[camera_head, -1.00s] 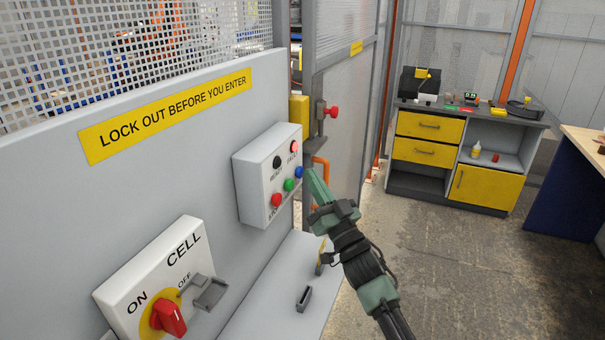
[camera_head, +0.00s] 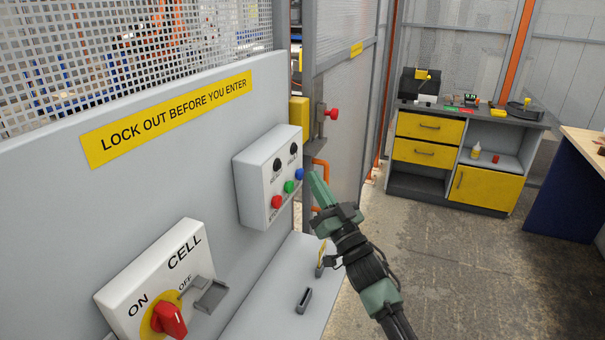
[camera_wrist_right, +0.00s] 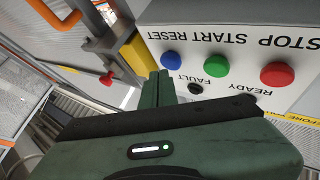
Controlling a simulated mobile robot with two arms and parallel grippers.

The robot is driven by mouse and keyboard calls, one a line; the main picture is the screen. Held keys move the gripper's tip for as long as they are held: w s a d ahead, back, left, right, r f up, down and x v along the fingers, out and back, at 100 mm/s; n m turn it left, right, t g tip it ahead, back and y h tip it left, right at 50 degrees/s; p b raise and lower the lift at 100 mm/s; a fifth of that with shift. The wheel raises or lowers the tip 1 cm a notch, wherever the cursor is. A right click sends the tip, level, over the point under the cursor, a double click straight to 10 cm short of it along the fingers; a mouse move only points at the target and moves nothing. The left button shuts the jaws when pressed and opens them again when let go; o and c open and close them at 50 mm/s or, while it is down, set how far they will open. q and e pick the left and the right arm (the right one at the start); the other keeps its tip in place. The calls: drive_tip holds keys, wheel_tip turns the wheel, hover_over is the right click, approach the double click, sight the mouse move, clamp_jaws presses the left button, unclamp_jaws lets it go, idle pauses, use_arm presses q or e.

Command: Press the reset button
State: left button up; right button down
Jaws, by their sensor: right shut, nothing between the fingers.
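The blue reset button (camera_head: 299,174) is at the right end of the button row on the white control box (camera_head: 252,195). It also shows in the right wrist view (camera_wrist_right: 171,60), with the green start button (camera_wrist_right: 215,70) and red stop button (camera_wrist_right: 277,75) beside it. My right gripper (camera_head: 313,176) is shut and empty, its fingertips just right of the blue button. In the right wrist view the fingers (camera_wrist_right: 159,88) point toward the box near the blue button, with a small gap. The fault lamp (camera_head: 293,149) and ready lamp (camera_head: 277,164) are both dark. My left gripper is out of view.
A cell switch box (camera_head: 155,280) with a red knob is at lower left. A grey shelf (camera_head: 275,290) lies below the control box, holding a small dark piece. An orange handle (camera_head: 320,170) is behind the gripper. Open floor lies to the right.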

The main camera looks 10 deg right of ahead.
drive_tip(key=shift+s+d, duration=0.2)
drive_tip(key=shift+d, duration=0.1)
drive_tip(key=s+d, duration=0.1)
drive_tip(key=s+d+p, duration=0.1)
drive_tip(key=d+p, duration=0.1)
drive_tip(key=d, duration=0.1)
drive_tip(key=shift+s+d, duration=0.1)
drive_tip(key=shift+s, duration=0.3)
idle(0.5)
